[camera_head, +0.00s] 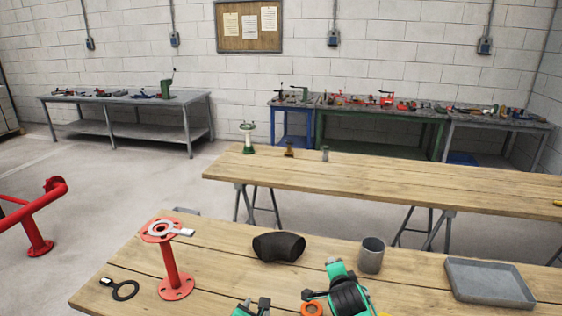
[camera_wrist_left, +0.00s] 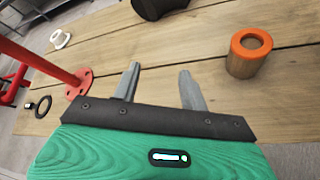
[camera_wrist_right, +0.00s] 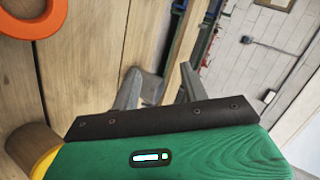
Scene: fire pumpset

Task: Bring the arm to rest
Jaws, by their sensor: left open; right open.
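My left gripper (camera_wrist_left: 160,82) is open, and nothing shows between its fingers in the left wrist view. It is above the near wooden table, and part of it shows at the bottom edge of the head view (camera_head: 252,307). My green and black right arm (camera_head: 347,292) is over the near table at bottom centre of the head view. Its fingertips are hard to make out there.
A second wooden table (camera_head: 400,180) stands behind, with open floor to the left.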

